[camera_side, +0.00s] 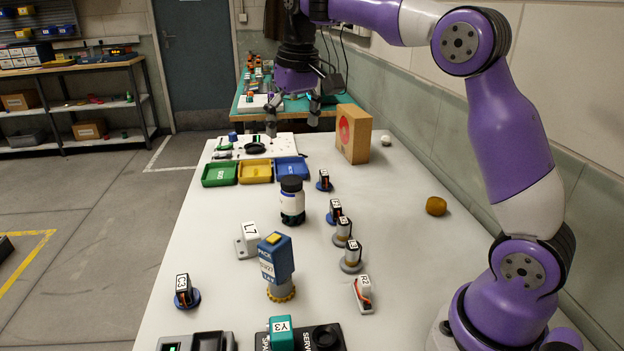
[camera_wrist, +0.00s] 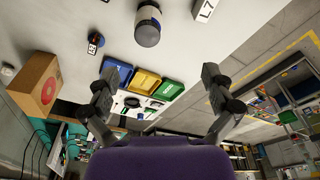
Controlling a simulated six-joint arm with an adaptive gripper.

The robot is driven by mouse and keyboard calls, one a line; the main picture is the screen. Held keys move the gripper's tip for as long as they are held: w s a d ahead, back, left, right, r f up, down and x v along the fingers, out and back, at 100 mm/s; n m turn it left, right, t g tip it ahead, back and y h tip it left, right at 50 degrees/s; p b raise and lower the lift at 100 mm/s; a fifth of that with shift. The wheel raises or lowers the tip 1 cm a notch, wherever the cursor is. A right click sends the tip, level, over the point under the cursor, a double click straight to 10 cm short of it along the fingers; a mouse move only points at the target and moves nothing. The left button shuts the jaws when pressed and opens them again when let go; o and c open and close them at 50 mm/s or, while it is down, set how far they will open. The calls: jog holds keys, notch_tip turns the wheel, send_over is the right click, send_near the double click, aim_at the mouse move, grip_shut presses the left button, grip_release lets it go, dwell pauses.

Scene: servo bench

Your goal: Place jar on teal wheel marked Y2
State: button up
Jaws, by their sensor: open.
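The jar (camera_side: 292,203) is white and dark navy with a black lid and stands upright on the white bench. It also shows at the top of the wrist view (camera_wrist: 148,24). My gripper (camera_side: 293,120) is open and empty, above the far end of the bench and beyond the jar. In the wrist view my gripper (camera_wrist: 160,72) has its fingers wide apart with nothing between them. A teal part (camera_side: 281,334) at the near edge reads Y3 and sits by a black servo; its lower part is cut off. I cannot make out a teal wheel marked Y2.
Green (camera_side: 220,174), yellow (camera_side: 256,171) and blue (camera_side: 291,169) trays lie behind the jar. A cardboard box (camera_side: 353,133) stands at the back right.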

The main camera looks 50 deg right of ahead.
jog(key=s+a+f+n+t, duration=0.1)
jog(key=s+a+f+t, duration=0.1)
jog(key=s, duration=0.7)
jog(key=s+a+f+n+t, duration=0.1)
jog(key=s+a, duration=0.3)
jog(key=s, duration=0.5)
jog(key=shift+s+a+f+n+t, duration=0.3)
jog(key=shift+f+t, duration=0.2)
jog(key=shift+f, duration=0.4)
